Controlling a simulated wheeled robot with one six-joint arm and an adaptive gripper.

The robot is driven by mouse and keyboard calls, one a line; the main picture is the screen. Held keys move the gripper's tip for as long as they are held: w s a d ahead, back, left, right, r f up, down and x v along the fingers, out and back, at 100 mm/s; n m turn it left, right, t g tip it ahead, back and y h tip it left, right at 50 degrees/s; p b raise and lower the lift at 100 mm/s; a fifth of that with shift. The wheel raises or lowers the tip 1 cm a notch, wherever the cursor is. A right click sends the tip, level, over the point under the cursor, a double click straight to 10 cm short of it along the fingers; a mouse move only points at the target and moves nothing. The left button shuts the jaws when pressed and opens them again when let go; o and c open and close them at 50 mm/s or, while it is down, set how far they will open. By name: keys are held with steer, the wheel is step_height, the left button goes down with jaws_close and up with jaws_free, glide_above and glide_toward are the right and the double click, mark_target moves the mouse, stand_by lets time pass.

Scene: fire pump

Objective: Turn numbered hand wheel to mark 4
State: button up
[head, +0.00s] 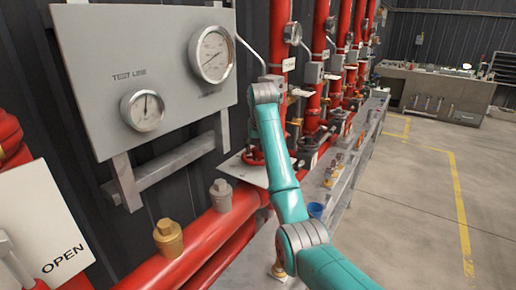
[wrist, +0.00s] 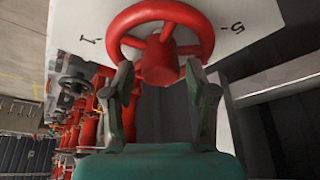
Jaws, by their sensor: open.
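The red hand wheel (wrist: 160,12) fills the top middle of the wrist view, with its rim, spokes and hub showing. It sits over a white plate (wrist: 232,18) with the figures 1 at left and 5 at right; mark 4 cannot be made out. My gripper (wrist: 159,66) is open, with one finger on each side of the hub, close to the near part of the wheel. I cannot tell whether the fingers touch it. In the head view the wheel (head: 252,159) shows small behind my arm, above its pale plate (head: 237,170); my gripper does not show clearly there.
A grey panel with two gauges (head: 212,55) stands left of my arm. A red pipe (head: 205,232) with brass and grey plugs runs below it. An OPEN sign (head: 45,220) is at the left. Several red risers stand behind. The floor (head: 420,200) at right is clear.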

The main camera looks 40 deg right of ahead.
steer(key=m, duration=0.2)
steer(key=m+h, duration=0.1)
steer(key=shift+w+a+m+g, duration=0.1)
steer(key=shift+a+m+g, duration=0.05)
steer(key=shift+m+g, duration=0.2)
steer(key=m+g+h, duration=0.1)
steer(key=m, duration=0.2)
steer(key=shift+m, duration=0.35)
steer(key=shift+c, duration=0.3)
